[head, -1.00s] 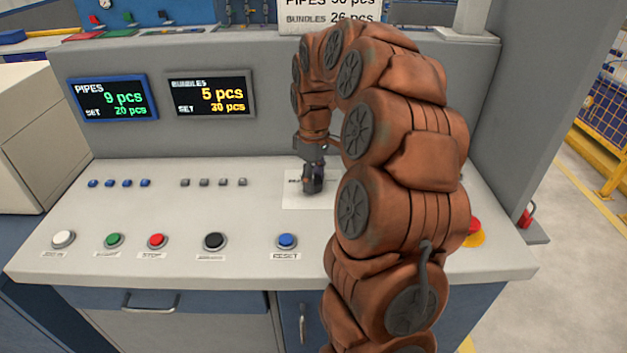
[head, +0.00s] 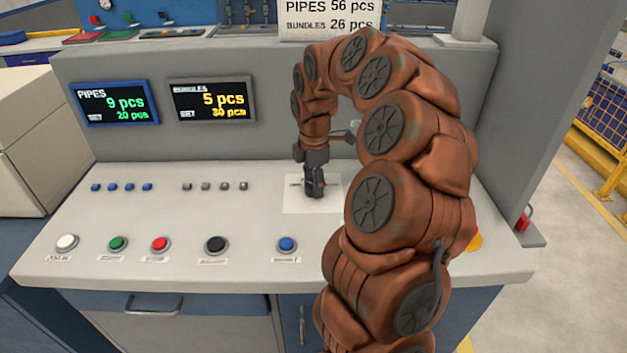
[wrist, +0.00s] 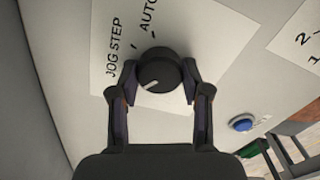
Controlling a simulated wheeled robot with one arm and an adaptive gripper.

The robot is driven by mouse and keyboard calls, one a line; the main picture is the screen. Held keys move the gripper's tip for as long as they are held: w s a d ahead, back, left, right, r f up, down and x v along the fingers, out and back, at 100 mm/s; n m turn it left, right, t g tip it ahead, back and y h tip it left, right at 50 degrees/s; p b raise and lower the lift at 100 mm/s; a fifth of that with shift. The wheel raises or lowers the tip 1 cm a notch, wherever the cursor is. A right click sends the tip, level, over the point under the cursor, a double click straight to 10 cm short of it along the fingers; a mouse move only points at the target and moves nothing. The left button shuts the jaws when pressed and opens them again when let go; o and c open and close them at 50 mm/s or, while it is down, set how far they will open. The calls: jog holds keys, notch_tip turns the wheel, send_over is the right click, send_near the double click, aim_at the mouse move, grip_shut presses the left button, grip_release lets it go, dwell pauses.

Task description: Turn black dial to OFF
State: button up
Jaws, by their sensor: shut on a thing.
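The black dial (wrist: 160,70) sits on a white label plate (wrist: 205,45) in the wrist view. Its white pointer line aims to the lower left of that picture. "JOG STEP" and "AUTO" are readable on the plate; no OFF mark shows. My gripper (wrist: 155,76) is shut on the dial, one finger on each side of it. In the head view my gripper (head: 315,190) points down at the plate (head: 296,204) on the right part of the console, and it hides the dial there.
White, green, red, black and blue (head: 286,244) push buttons line the console's front. Several small buttons (head: 121,187) lie behind them. Two screens (head: 118,102) stand on the back panel. The blue button (wrist: 242,123) also shows at the wrist view's lower right.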

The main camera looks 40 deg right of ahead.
jog(key=shift+n, duration=0.7)
jog(key=o, duration=1.1)
jog(key=shift+o, duration=0.2)
notch_tip(320, 180, up, 12)
dwell(0.4)
